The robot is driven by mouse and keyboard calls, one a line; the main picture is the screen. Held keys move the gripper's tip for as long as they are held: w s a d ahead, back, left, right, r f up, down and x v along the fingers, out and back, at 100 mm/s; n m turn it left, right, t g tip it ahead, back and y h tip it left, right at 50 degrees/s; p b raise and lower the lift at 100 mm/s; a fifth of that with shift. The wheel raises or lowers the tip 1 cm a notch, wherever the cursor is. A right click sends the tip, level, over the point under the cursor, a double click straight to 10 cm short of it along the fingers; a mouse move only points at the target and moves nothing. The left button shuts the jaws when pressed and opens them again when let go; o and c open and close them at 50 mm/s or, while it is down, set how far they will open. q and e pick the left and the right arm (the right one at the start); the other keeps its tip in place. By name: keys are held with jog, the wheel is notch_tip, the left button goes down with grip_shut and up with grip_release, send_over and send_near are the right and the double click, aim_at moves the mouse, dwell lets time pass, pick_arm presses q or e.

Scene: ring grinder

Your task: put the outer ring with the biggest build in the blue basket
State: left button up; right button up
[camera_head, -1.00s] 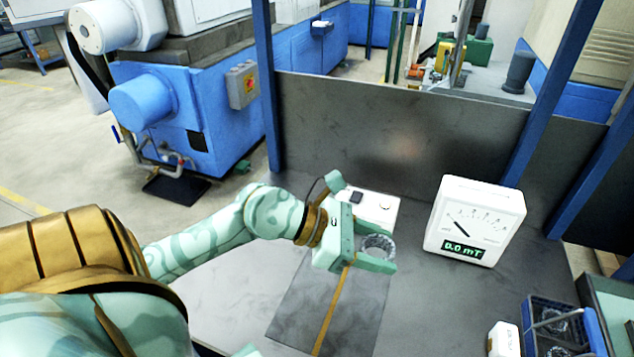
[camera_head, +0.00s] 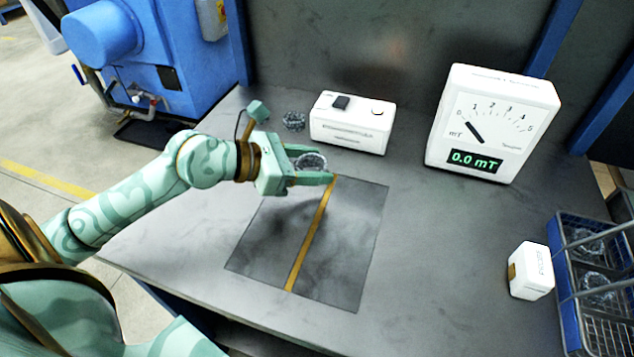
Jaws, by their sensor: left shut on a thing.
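My left gripper (camera_head: 318,167) is shut on a metallic ring (camera_head: 311,161), held above the far left part of the dark mat. Another small metallic ring (camera_head: 294,121) lies on the table behind the gripper, left of the white box. A blue basket (camera_head: 567,323) stands at the right edge of the view, with several shiny rings (camera_head: 598,288) inside it. I cannot tell from this view which ring has the biggest build. My right gripper is not in view.
A dark mat (camera_head: 352,235) with a yellow stripe lies mid-table. A white box (camera_head: 352,124) with a black button and a white meter (camera_head: 492,123) reading 0.0 mT stand behind. A small white block (camera_head: 530,271) sits beside the basket. The table between mat and block is clear.

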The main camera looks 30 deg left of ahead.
pick_arm(q)
jog(key=shift+w+f, duration=0.25)
jog(key=shift+f, duration=0.05)
jog(key=f+b, duration=0.1)
jog(key=f, duration=0.1)
jog(key=f+b, duration=0.1)
jog(key=f, duration=0.1)
jog(key=shift+w+a+b, duration=0.1)
jog(key=shift+w+b, duration=0.2)
jog(key=shift+w, duration=0.05)
jog(key=shift+r, duration=0.2)
jog(key=o, duration=1.1)
jog(key=shift+f, duration=0.15)
